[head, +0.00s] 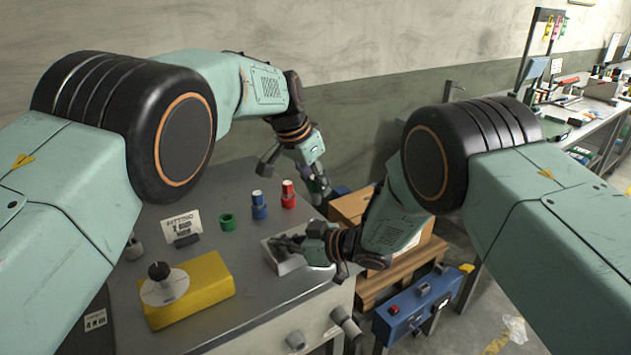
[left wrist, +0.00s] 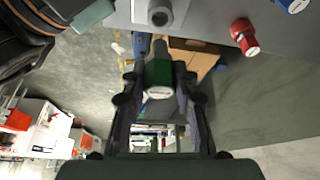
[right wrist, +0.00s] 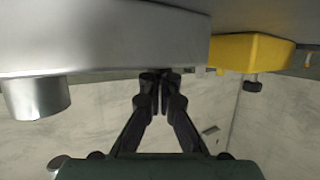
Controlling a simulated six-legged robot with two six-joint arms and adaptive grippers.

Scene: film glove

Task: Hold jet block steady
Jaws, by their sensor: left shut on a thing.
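A light grey block (head: 283,262), likely the jet block, sits near the front right edge of the table. My right gripper (head: 283,243) reaches over its top. In the right wrist view the fingertips (right wrist: 161,78) are close together beside a large grey body (right wrist: 100,40) with a silver cylinder (right wrist: 35,96); whether they touch it I cannot tell. My left gripper (head: 316,190) is above the table's far right edge. In the left wrist view it is shut on a green cylindrical piece (left wrist: 158,76) with a grey end.
A yellow block (head: 195,290) with a round plate and black knob stands left of the grey block. Red (head: 289,195) and blue (head: 259,206) pieces, a green ring (head: 226,222) and a sign (head: 182,228) stand behind.

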